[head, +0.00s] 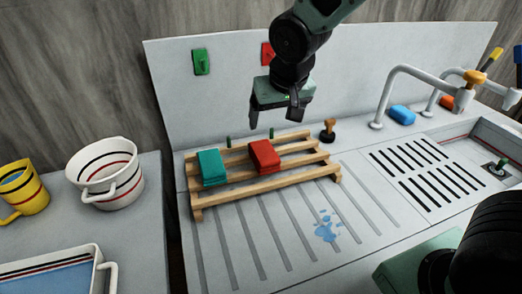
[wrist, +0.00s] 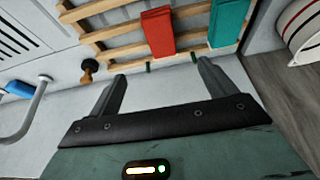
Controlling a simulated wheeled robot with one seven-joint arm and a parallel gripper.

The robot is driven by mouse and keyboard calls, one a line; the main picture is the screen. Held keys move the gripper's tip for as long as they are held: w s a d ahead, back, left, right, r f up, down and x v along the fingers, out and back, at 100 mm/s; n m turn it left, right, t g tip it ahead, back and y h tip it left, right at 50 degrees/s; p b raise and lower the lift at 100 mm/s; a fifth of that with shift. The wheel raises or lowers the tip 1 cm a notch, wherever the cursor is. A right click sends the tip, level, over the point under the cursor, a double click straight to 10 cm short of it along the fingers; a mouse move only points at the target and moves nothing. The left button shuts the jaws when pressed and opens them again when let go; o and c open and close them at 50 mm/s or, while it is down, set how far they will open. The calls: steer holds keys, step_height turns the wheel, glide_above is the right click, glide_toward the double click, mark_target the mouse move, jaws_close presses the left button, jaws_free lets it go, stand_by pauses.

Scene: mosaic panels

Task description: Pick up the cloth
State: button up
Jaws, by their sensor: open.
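Two folded cloths lie on the slatted wooden rack (head: 265,184): a teal cloth (head: 212,167) at the left and a red cloth (head: 264,156) near the middle. The wrist view also shows the red cloth (wrist: 158,32) and the teal cloth (wrist: 227,22) on the rack (wrist: 96,37). My gripper (head: 273,118) is open and empty. It hangs in the air above and behind the rack, near the back panel. In the wrist view, the two fingers of my gripper (wrist: 162,72) are spread apart, and both cloths lie beyond them, untouched.
A wooden-handled stamp-like object (head: 328,130) stands right of the rack. Taps (head: 388,92), a blue block (head: 402,114) and a slotted drain (head: 428,176) are further right. A blue puddle (head: 326,228) lies in front. A striped white pot (head: 107,174) and yellow mug (head: 22,190) stand left.

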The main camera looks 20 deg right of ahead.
steer(key=p, duration=0.1)
glide_toward(265, 153)
steer(key=x, duration=0.5)
steer(key=shift+w+d, duration=0.1)
steer(key=shift+w, duration=0.15)
steer(key=shift+s+p+x, duration=0.15)
steer(key=shift+p+x, duration=0.3)
steer(key=shift+x, duration=0.9)
steer(key=shift+s+p+x, duration=0.15)
steer(key=shift+p+x, duration=0.3)
steer(key=shift+x, duration=0.9)
steer(key=shift+f, duration=0.1)
steer(key=c, duration=1.1)
steer(key=shift+c, duration=0.2)
step_height(265, 153, up, 10)
steer(key=shift+r+b, duration=0.1)
steer(key=shift+b, duration=0.35)
